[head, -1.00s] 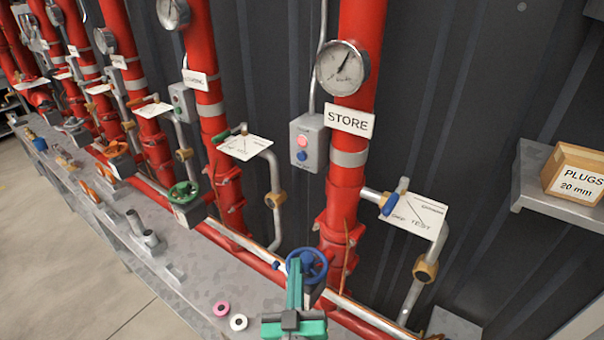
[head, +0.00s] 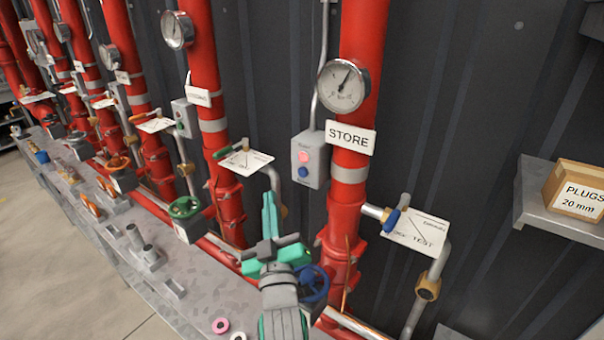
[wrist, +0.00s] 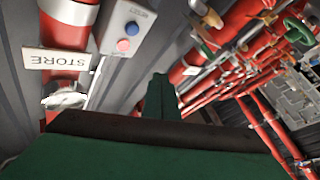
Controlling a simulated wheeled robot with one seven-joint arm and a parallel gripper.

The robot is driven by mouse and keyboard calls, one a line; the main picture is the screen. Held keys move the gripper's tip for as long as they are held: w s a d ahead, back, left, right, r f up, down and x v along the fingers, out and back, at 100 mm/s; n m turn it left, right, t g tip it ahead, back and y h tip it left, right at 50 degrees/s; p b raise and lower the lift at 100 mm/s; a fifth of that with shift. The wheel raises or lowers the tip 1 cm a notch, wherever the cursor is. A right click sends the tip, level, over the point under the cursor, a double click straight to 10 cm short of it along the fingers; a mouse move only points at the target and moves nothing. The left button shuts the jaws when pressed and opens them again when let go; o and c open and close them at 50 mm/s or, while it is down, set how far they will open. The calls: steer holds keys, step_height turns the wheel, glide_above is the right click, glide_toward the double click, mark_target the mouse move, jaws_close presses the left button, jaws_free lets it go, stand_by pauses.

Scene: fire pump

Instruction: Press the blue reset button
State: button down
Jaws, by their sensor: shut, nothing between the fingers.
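The blue reset button (head: 303,172) is on a grey control box (head: 309,160) on the dark wall, left of the STORE pipe. It sits below a pink-red button (head: 304,156). In the wrist view the blue button (wrist: 124,45) and the red button (wrist: 132,28) show on the box, near the top and left of my fingers. My green gripper (head: 269,212) is shut and empty, fingers pointing up. In the head view its tips are below and left of the box, apart from it. In the wrist view the shut fingers (wrist: 160,90) rise at the middle.
The STORE pipe (head: 350,215) with its gauge (head: 342,86) stands right of the box. A test sign (head: 245,161) and bent grey pipe are left of it. A blue handwheel (head: 312,285) is beside my gripper. A PLUGS box (head: 578,190) sits on a shelf at right.

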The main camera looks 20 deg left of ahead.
glide_toward(303, 172)
steer(key=w+a+r, duration=0.1)
steer(key=w+a, duration=0.3)
steer(key=shift+a+r, duration=0.3)
steer(key=shift+r, duration=0.1)
steer(key=shift+w, duration=0.1)
steer(key=shift+d, duration=0.1)
stand_by(0.5)
stand_by(0.6)
stand_by(0.6)
steer(key=shift+w, duration=0.35)
